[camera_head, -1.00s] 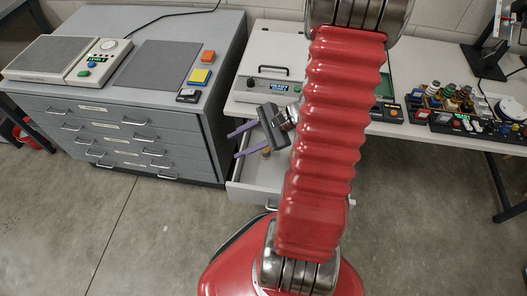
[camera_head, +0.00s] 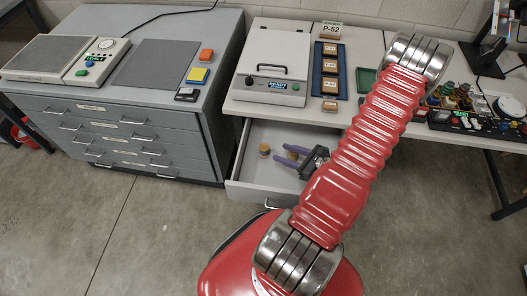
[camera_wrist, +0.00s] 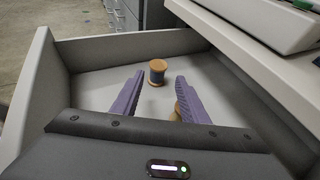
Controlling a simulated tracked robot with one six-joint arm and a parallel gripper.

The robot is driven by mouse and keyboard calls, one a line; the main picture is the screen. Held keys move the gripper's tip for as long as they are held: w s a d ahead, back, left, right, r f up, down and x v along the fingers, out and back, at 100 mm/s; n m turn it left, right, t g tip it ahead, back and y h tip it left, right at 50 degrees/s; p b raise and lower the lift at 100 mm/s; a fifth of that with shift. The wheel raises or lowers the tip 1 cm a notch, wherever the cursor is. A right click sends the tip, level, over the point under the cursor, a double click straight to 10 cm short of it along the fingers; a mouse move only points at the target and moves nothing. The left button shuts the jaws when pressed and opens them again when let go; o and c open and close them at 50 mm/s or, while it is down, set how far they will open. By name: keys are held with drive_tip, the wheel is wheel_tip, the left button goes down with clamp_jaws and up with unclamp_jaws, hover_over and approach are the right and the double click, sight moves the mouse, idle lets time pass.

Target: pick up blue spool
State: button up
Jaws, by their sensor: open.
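A spool with wooden-coloured ends and a blue-grey winding (camera_wrist: 157,73) stands upright in the open drawer. It also shows in the head view (camera_head: 264,149), left of my fingertips. My gripper (camera_head: 279,151) reaches into the drawer from the right, its purple fingers apart and empty. In the wrist view the spool appears beyond the fingertips, between their lines (camera_wrist: 160,82). A second spool (camera_head: 293,154) is close to my fingers; in the wrist view it is mostly hidden behind the right finger, and its winding colour cannot be told.
The pale drawer (camera_head: 240,187) has raised walls around my gripper, with the worktop overhanging its back. On the worktop are a case with a handle (camera_head: 270,84) and a blue tray (camera_head: 317,87). A grey drawer cabinet (camera_head: 110,125) stands at left. The drawer's left floor is clear.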

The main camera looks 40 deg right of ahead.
sight(267, 148)
idle(0.3)
drive_tip(key=shift+x, duration=4.3)
drive_tip(key=shift+x, duration=2.6)
drive_tip(key=shift+a, duration=0.1)
drive_tip(key=c, duration=0.8)
drive_tip(key=shift+r, duration=0.1)
drive_tip(key=shift+r, duration=4.95)
